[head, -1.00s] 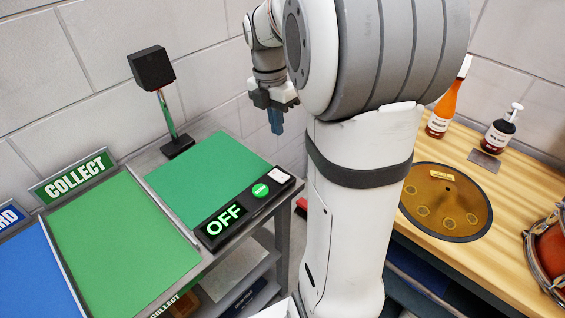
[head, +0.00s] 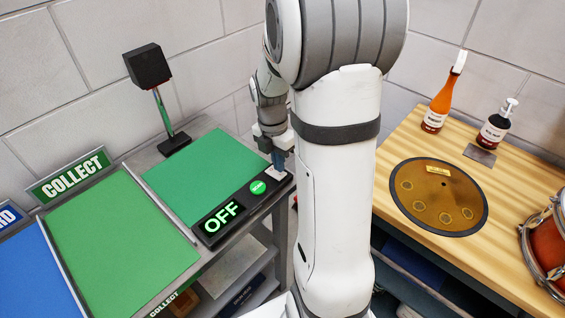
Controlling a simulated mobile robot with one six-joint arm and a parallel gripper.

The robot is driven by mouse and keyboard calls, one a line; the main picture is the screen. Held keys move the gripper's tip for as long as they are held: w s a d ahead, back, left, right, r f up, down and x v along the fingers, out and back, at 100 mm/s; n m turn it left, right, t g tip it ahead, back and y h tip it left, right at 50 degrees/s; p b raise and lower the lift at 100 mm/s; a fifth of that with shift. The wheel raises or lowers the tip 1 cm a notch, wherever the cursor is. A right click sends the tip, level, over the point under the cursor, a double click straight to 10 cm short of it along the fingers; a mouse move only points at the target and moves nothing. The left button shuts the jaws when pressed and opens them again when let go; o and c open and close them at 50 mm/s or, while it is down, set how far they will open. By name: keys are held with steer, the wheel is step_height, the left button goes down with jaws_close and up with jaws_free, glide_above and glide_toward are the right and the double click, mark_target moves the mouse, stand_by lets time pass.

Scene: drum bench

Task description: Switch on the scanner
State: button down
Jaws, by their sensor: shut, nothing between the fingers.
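The scanner is a black head (head: 149,65) on a thin post, standing at the back of a green pad (head: 199,175). My gripper (head: 278,161) is shut and empty. It points down over the right end of the strip, just right of and beyond the button. I cannot tell whether its fingertips touch the strip.
A green COLLECT tray (head: 115,240) and a blue tray (head: 30,275) lie to the left. At right, a wooden bench (head: 410,135) holds an orange bottle (head: 438,100), a pump bottle (head: 494,128), a round brown disc (head: 437,195) and a drum (head: 550,245).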

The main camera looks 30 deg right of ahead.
mark_target(279, 174)
steer(key=shift+f, duration=0.7)
steer(key=shift+s+d+f+b, duration=0.2)
steer(key=shift+d+f+b, duration=0.05)
steer(key=shift+d+b, duration=0.1)
steer(key=shift+w+a, duration=0.1)
steer(key=shift+a, duration=0.3)
steer(key=shift+w+a+r+p, duration=0.15)
steer(key=shift+w+r+p, duration=0.25)
steer(key=shift+w, duration=0.3)
steer(key=shift+r+p, duration=0.45)
step_height(279, 174, up, 13)
steer(key=s+p, duration=0.1)
steer(key=shift+s+d, duration=0.3)
steer(key=shift+s, duration=0.05)
steer(key=shift+a, duration=0.1)
